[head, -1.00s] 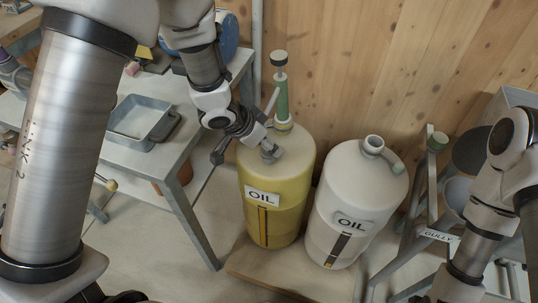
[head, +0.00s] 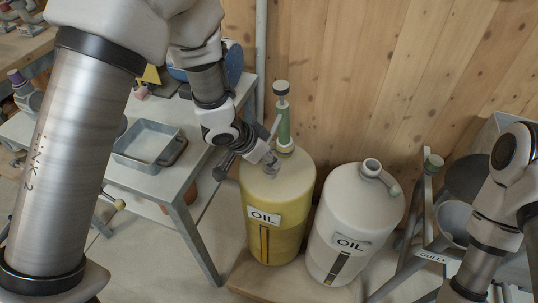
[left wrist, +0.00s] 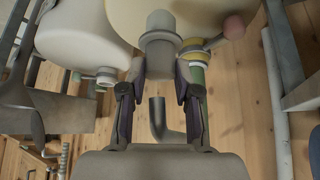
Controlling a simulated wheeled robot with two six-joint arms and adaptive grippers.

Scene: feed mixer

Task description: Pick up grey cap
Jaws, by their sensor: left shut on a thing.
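My left gripper (head: 270,161) is shut on the grey cap (left wrist: 159,46), just over the top of the yellow oil drum (head: 280,188). In the left wrist view the cap is a pale grey stub with a wider collar, held between the two fingertips (left wrist: 160,72). It overlaps the drum top (left wrist: 190,14) in that view.
A green pump (head: 284,125) stands on the yellow drum, close behind my left gripper. A white oil drum (head: 350,210) is just right. A grey table with a tray (head: 150,145) is left. A metal frame with a bowl (head: 453,222) stands right; the wooden wall is behind.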

